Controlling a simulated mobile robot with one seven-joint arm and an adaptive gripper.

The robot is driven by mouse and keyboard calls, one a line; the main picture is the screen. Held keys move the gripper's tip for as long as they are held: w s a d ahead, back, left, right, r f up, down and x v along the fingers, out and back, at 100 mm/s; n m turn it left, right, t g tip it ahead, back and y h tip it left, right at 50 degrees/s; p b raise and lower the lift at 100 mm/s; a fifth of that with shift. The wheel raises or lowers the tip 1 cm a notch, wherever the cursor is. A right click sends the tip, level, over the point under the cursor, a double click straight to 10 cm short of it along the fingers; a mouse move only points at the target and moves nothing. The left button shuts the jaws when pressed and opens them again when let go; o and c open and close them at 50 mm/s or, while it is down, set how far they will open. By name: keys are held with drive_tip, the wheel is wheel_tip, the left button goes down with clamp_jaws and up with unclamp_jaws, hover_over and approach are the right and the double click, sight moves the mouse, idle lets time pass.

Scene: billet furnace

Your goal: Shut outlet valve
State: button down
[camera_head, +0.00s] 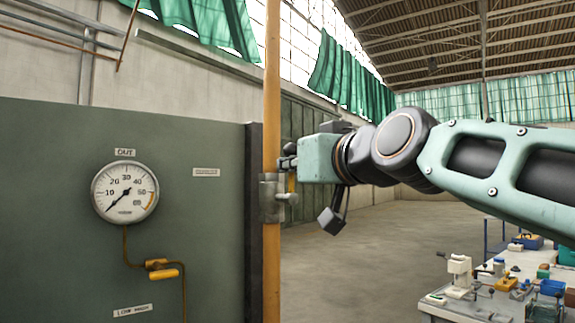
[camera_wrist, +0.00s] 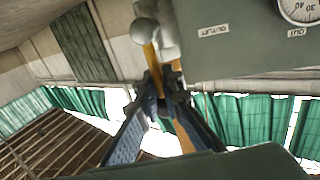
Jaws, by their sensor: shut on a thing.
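The outlet valve (camera_head: 270,198) is a grey metal body on a vertical orange-yellow pipe (camera_head: 271,90), right of the panel. My gripper (camera_head: 286,162) is just above the valve body, beside the pipe. In the wrist view the valve body (camera_wrist: 168,38) with a round knob (camera_wrist: 144,31) is at the top. Its yellow lever (camera_wrist: 150,56) runs from the knob to between my fingertips (camera_wrist: 160,82), roughly along the pipe. My gripper is shut on this lever. The fingers hide the lever's end.
A gauge (camera_head: 125,192) marked OUT has its needle at the low end. A small yellow-handled valve (camera_head: 161,268) is on the line below it. The panel (camera_head: 215,230) stands left of the pipe. A cluttered bench (camera_head: 515,262) is at lower right. Open floor lies between.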

drive_tip(key=shift+d+r, duration=0.1)
drive_tip(key=shift+r, duration=0.25)
drive_tip(key=shift+d+m, duration=0.1)
drive_tip(key=shift+m, duration=0.2)
drive_tip(key=w+d+f+m+g+y, duration=0.1)
drive_tip(key=w+d+f+m+g, duration=0.2)
drive_tip(key=m, duration=1.2)
drive_tip(key=shift+w+d+f+y+p, duration=0.25)
drive_tip(key=shift+d+f+p, duration=0.2)
drive_tip(key=shift+d+f, duration=0.85)
drive_tip(key=shift+a+f+g, duration=0.3)
drive_tip(key=shift+f, duration=0.05)
drive_tip(key=c, duration=2)
unclamp_jaws()
drive_tip(key=shift+d+f, duration=0.1)
drive_tip(key=shift+d, duration=0.05)
drive_tip(key=shift+c, duration=0.2)
